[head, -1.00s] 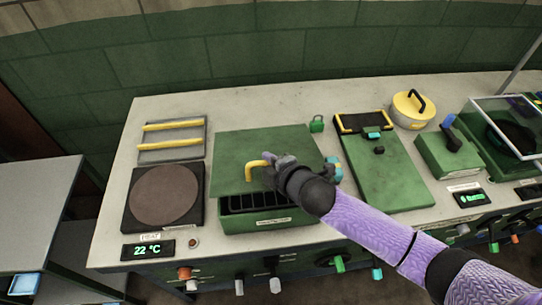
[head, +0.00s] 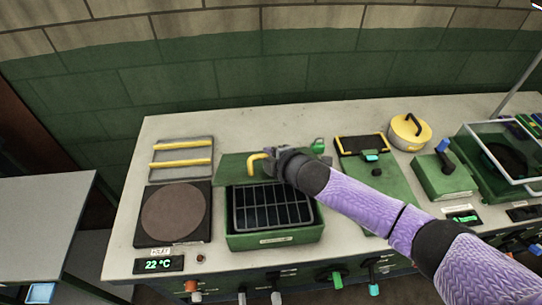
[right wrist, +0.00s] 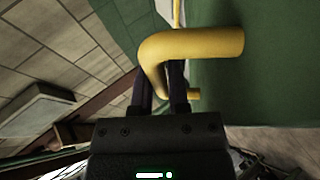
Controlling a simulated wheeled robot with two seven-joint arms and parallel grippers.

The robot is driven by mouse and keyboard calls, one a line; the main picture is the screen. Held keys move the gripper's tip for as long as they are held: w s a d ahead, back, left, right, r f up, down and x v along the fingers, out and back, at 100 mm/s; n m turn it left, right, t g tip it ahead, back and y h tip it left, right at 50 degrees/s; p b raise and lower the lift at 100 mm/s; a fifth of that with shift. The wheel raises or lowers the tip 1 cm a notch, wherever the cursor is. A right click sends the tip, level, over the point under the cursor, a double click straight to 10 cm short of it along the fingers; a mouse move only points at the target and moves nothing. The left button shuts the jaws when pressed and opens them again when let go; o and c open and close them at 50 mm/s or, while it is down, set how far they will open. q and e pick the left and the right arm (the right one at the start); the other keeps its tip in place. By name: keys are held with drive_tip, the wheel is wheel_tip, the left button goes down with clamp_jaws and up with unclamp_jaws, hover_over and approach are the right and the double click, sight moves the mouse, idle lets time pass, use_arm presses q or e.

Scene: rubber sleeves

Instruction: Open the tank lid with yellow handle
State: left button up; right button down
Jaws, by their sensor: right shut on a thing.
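The green tank (head: 272,240) stands on the bench, and its open top shows a dark rack with slots (head: 270,207) inside. Its green lid (head: 233,168) is raised and tilted up at the back of the tank; it also fills much of the right side of the right wrist view (right wrist: 250,90). The bent yellow handle (head: 253,164) is on the lid. My right gripper (head: 271,160) is shut on the handle; in the right wrist view its fingers (right wrist: 164,85) are around the handle's bar (right wrist: 195,44). My arm hides the lid's right part. My left gripper is not in view.
A hot plate (head: 173,213) and a grey tray with yellow bars (head: 183,172) stand left of the tank. To the right are a green unit with a yellow-framed top (head: 361,145), a yellow round lid (head: 409,132) and a glass-covered box (head: 500,150).

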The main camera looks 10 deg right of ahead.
drive_tip(key=c, duration=0.6)
unclamp_jaws()
drive_tip(key=p+v, duration=0.2)
drive_tip(key=v, duration=0.8)
drive_tip(key=shift+c, duration=0.3)
